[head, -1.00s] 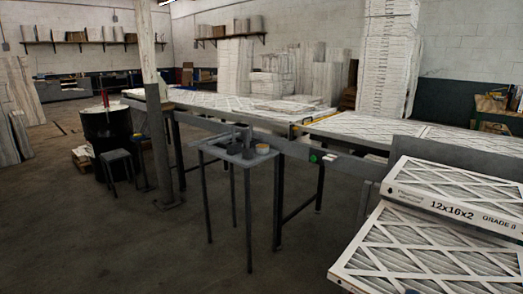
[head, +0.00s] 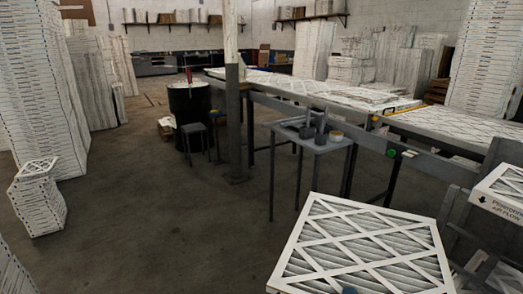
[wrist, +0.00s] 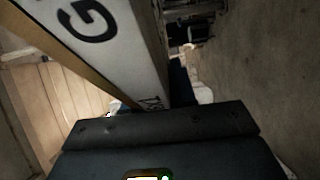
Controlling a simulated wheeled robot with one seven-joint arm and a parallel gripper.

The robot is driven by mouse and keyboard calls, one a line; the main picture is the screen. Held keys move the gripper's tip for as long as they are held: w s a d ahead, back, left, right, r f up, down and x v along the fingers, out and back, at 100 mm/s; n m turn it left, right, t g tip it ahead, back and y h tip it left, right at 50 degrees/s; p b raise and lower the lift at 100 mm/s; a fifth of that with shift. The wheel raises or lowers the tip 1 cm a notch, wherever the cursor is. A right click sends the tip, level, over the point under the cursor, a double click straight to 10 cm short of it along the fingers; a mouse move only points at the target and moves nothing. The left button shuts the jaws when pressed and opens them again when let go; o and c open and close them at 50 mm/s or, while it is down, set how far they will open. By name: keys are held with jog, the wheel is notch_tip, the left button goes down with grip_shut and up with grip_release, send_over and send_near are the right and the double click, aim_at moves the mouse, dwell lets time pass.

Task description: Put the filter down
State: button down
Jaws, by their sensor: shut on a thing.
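The held filter (head: 362,250) is a flat white-framed pleated panel with a diagonal lattice. It fills the bottom right of the head view, face up, with floor showing around its left and far sides. In the wrist view its white printed edge (wrist: 115,45), with part of a large letter, runs down to my gripper (wrist: 165,115). My gripper is shut on this filter. The fingertips are mostly hidden; only a small dark piece shows at the filter's near edge in the head view.
Another filter (head: 505,188) lies at the right edge. A long conveyor table (head: 440,160) with filters runs behind. A small grey table (head: 335,148) with cups stands before it. A pillar (head: 234,130), a black drum (head: 190,103) and a short filter stack (head: 38,205) stand left. The middle floor is clear.

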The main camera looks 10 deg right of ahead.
jog(key=shift+w+a+f+n+y, duration=0.1)
jog(key=shift+w+a+n+y, duration=0.15)
jog(key=shift+a, duration=0.35)
jog(key=shift+w+a+f+n+y, duration=0.15)
jog(key=shift+a+y, duration=0.2)
jog(key=shift+a, duration=0.25)
jog(key=shift+w+a+f, duration=0.1)
jog(key=shift+w+a, duration=0.05)
notch_tip(320, 180, down, 10)
jog(key=s, duration=0.2)
jog(key=shift+s, duration=0.4)
jog(key=shift+f, duration=0.1)
